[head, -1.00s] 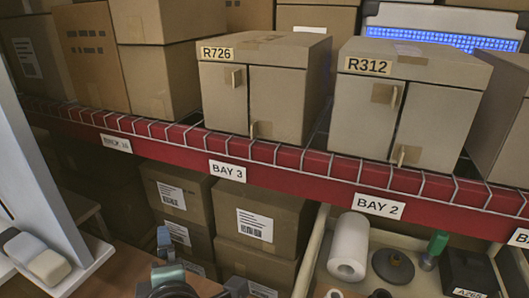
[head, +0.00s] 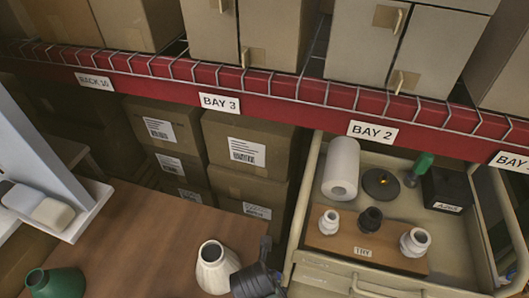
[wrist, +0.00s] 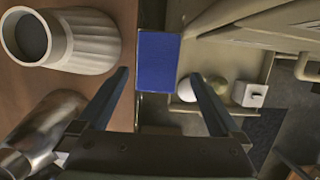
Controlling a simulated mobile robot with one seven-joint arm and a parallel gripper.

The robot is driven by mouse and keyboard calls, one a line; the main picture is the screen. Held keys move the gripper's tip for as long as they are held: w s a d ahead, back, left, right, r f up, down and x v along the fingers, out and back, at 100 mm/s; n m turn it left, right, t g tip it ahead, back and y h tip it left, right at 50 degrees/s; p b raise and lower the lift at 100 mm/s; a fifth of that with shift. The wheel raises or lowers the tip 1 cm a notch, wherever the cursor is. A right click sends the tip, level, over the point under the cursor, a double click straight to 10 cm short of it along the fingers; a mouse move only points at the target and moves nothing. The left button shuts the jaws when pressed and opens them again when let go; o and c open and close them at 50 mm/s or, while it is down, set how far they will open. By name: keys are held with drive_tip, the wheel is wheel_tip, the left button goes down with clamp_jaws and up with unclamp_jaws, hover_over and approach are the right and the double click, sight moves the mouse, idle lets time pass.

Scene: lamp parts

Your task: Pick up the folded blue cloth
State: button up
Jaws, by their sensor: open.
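The folded blue cloth (wrist: 158,62) shows in the wrist view as a flat blue rectangle by the right edge of the brown table (wrist: 105,12). My gripper (wrist: 158,75) is open, with one dark finger to each side of the cloth in the picture. Nothing is held between the fingers. I cannot tell how far above the cloth they are. I do not see the cloth in the head view, where a dark part of my arm (head: 257,281) shows at the bottom.
A white ribbed lamp part (wrist: 75,40) stands left of the cloth, above a shiny metal part (wrist: 45,130). A red shelf edge (head: 270,85) crosses above.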

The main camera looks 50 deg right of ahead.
drive_tip(key=shift+a+x, duration=0.15)
drive_tip(key=shift+x, duration=1.4)
drive_tip(key=shift+a+x, duration=0.15)
drive_tip(key=shift+x, duration=1.45)
drive_tip(key=shift+c, duration=0.3)
drive_tip(key=c, duration=1)
drive_tip(key=shift+w, duration=0.1)
drive_tip(key=shift+w+r, duration=0.1)
drive_tip(key=shift+r, duration=0.1)
wheel_tip(320, 180, up, 11)
drive_tip(key=w+b, duration=0.2)
drive_tip(key=w, duration=0.4)
drive_tip(key=w+d+b, duration=0.1)
drive_tip(key=w+b, duration=0.1)
drive_tip(key=w, duration=0.5)
drive_tip(key=w+b, duration=0.2)
drive_tip(key=w, duration=0.4)
drive_tip(key=shift+w+d, duration=0.35)
